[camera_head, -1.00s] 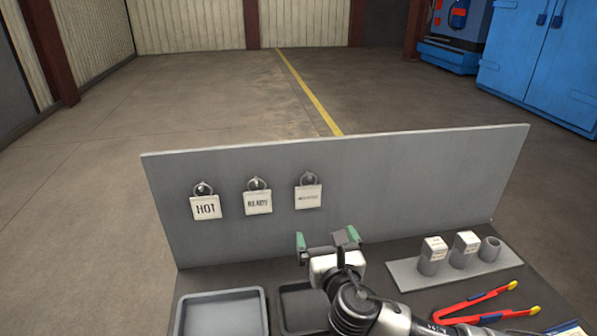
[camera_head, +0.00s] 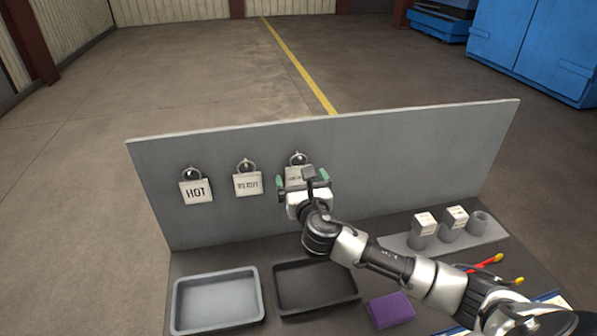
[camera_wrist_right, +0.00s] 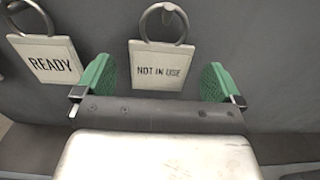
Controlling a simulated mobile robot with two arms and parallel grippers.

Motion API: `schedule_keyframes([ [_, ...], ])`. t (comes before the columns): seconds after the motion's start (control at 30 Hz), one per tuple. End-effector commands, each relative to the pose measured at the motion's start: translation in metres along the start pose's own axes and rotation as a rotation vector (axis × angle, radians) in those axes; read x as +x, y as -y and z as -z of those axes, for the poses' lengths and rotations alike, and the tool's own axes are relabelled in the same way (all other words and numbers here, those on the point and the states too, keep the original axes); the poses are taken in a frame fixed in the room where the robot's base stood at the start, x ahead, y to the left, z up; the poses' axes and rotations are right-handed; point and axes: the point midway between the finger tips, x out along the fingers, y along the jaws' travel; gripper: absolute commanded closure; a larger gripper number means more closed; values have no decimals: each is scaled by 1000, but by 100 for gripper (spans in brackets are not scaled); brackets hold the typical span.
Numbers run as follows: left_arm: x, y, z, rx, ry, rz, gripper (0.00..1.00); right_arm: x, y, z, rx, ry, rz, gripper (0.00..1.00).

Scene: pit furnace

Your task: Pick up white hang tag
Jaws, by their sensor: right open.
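Three white hang tags hang by rings on the grey upright panel: the HOT tag (camera_head: 196,191), the READY tag (camera_head: 248,184) and the NOT IN USE tag (camera_wrist_right: 158,66). My right gripper (camera_head: 303,186) is open in front of the NOT IN USE tag and partly hides it in the head view. In the right wrist view the tag lies between the two green fingertips of the right gripper (camera_wrist_right: 159,84), a little beyond them, with its ring (camera_wrist_right: 165,10) above. I cannot tell whether they touch. My left gripper is not in view.
The grey panel (camera_head: 400,150) stands behind the bench. A light grey tray (camera_head: 218,322) and a black tray (camera_head: 315,309) lie below. A purple block (camera_head: 390,310), red tongs (camera_head: 483,264) and a grey rack (camera_head: 400,244) are to the right.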

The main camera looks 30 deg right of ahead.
Motion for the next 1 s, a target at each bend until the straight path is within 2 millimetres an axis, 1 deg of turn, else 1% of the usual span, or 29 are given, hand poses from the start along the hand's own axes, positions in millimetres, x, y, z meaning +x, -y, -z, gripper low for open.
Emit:
schedule_keyframes([
  [0.03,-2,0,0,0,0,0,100,6,0,-1,0,0,1,2],
  [0.1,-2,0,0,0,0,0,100,9,0,0,1,0,-1,2],
  [0.33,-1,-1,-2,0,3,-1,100,10,0,1,1,-1,-1,2],
  [0.67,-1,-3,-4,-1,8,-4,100,10,0,1,0,-1,-1,53],
  [0.7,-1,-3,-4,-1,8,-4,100,10,0,1,0,-1,-1,55],
  [1.0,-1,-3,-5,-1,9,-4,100,10,0,-3,1,0,-1,55],
])
